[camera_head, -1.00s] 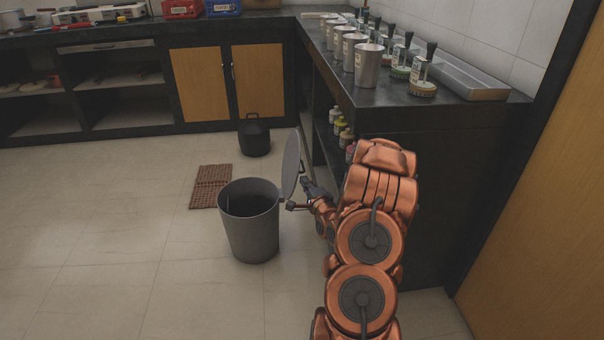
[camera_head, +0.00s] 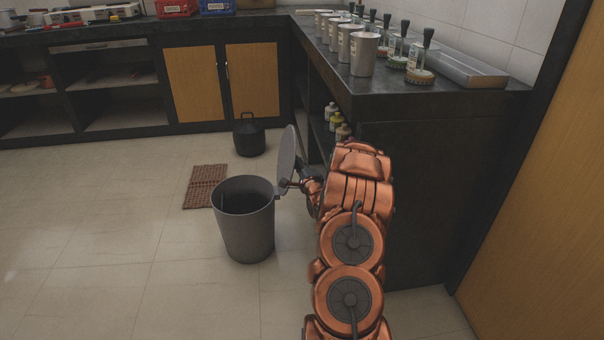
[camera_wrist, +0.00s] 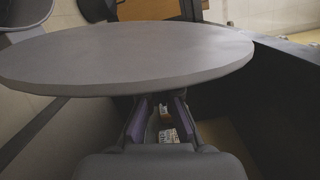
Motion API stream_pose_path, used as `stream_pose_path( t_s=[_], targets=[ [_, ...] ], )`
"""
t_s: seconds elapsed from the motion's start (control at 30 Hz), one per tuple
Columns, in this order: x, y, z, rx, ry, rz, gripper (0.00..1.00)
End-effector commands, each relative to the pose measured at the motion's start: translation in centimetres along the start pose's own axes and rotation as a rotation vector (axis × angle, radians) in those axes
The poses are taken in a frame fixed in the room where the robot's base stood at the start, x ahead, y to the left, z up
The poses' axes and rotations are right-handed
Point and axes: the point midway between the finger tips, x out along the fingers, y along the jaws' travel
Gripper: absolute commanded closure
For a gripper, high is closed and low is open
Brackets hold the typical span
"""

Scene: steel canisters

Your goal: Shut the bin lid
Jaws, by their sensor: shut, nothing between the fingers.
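The grey bin (camera_head: 247,228) stands upright on the tiled floor, its mouth open. Its round grey lid (camera_head: 287,155) stands raised, nearly on edge, at the bin's right rim. In the wrist view, the lid (camera_wrist: 125,55) spans the upper middle as a wide disc, and part of the bin rim (camera_wrist: 25,16) shows at the top left. My gripper (camera_head: 290,184) is shut and empty, at the right side of the lid near its lower part. In the wrist view, its fingers (camera_wrist: 160,108) reach up to the lid's near edge; their tips are partly hidden, and I cannot tell if they touch.
A dark counter (camera_head: 440,160) with steel canisters (camera_head: 363,55) and bottles runs close along the right. The floor at left is clear.

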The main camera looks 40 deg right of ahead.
Motion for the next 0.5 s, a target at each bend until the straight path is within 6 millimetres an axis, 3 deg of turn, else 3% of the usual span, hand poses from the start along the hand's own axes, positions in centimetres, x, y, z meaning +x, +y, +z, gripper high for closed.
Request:
stream_pose_path(
  t_s=[0.5],
  targets=[
    [1.09,0.0,0.1,0.0,-0.001,0.0,1.0]
  ],
)
